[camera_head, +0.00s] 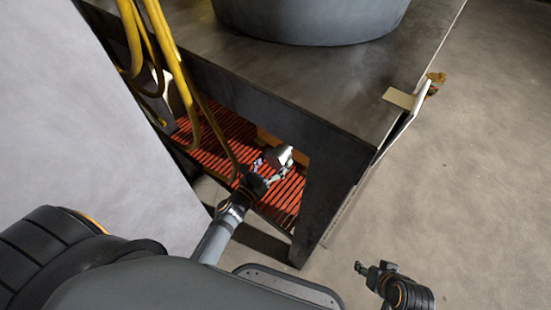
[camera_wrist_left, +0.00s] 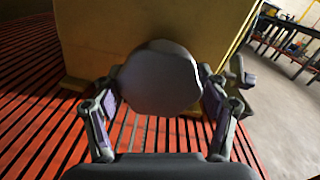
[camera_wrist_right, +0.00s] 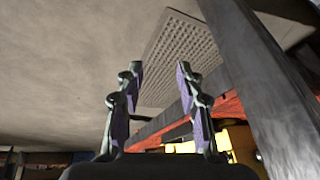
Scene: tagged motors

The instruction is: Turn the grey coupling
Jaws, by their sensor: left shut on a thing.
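The grey coupling (camera_wrist_left: 160,78) is a round, blunt-edged grey disc in the left wrist view, in front of a yellow-tan block. In the head view it shows as a small light grey piece (camera_head: 280,155) inside the opening under the dark bench. My left gripper (camera_head: 272,170) reaches into that opening. Its two fingers (camera_wrist_left: 160,100) lie on either side of the coupling and are shut on it. My right gripper (camera_head: 372,268) is outside, over the floor to the right. In the right wrist view its fingers (camera_wrist_right: 160,85) are apart with nothing between them.
The dark bench (camera_head: 335,85) has a thick leg (camera_head: 322,190) just right of the opening. Red slats (camera_head: 220,143) form the floor inside. A pale panel (camera_head: 395,135) stands at the bench's right side. Open floor (camera_head: 470,170) lies to the right.

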